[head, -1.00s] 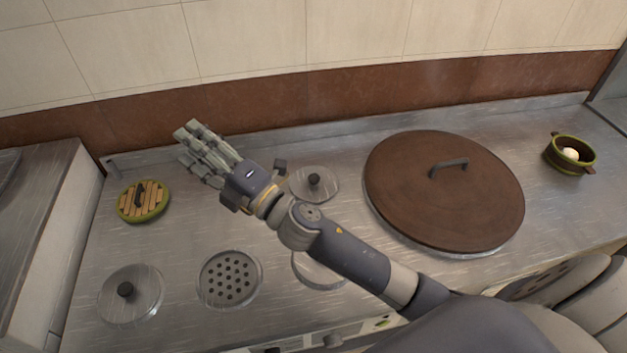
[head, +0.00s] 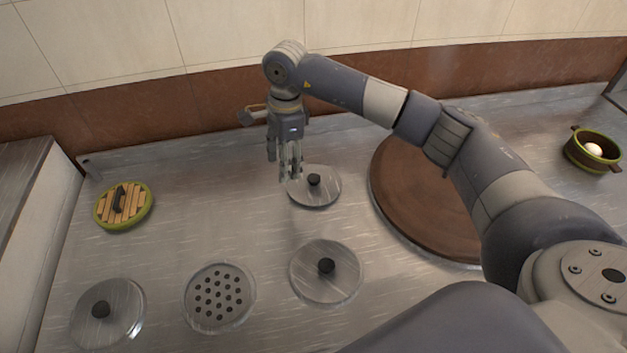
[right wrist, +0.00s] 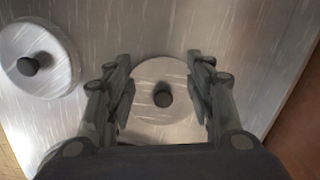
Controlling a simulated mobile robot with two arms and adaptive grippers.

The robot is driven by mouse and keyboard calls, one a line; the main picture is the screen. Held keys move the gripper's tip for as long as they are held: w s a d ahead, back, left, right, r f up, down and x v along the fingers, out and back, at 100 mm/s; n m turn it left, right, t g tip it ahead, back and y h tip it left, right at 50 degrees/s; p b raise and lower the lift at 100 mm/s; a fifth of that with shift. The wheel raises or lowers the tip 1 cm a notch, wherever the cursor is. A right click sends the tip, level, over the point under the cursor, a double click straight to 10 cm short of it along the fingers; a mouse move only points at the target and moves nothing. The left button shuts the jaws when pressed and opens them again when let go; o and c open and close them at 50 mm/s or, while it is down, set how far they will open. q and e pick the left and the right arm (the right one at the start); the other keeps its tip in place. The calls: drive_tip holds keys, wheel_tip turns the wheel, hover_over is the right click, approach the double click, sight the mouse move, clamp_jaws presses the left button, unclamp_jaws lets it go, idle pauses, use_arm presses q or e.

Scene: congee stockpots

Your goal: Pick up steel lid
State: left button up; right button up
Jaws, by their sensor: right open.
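Three round steel lids with black knobs lie on the steel counter: a back one (head: 322,196), a front middle one (head: 340,286) and a front left one (head: 125,310). My right gripper (head: 288,178) hangs above the counter with its fingers pointing down, beside the back lid and partly over its left edge in the head view. In the right wrist view the gripper (right wrist: 160,92) is open and empty, with a steel lid (right wrist: 165,118) and its knob framed between the fingers. Another steel lid (right wrist: 50,75) lies to the left there. My left gripper is not in view.
A large brown lid (head: 410,205) lies right of the back lid, partly hidden by my right arm. A perforated round plate (head: 219,297) lies in front. A green-rimmed slatted lid (head: 124,205) is at left, and a small green-rimmed pot (head: 592,150) at far right.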

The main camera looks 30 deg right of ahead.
drive_tip(key=d+r+h, duration=0.2)
drive_tip(key=d, duration=0.5)
hover_over(314, 177)
drive_tip(key=f, duration=0.5)
drive_tip(key=shift+w+a, duration=0.3)
drive_tip(key=f, duration=0.1)
drive_tip(key=f+p, duration=0.1)
drive_tip(key=f, duration=0.2)
drive_tip(key=shift+s+d+f+p, duration=0.15)
drive_tip(key=shift+s+f+p, duration=0.15)
drive_tip(key=shift+s+f, duration=0.05)
drive_tip(key=shift+f, duration=0.5)
drive_tip(key=c, duration=1.2)
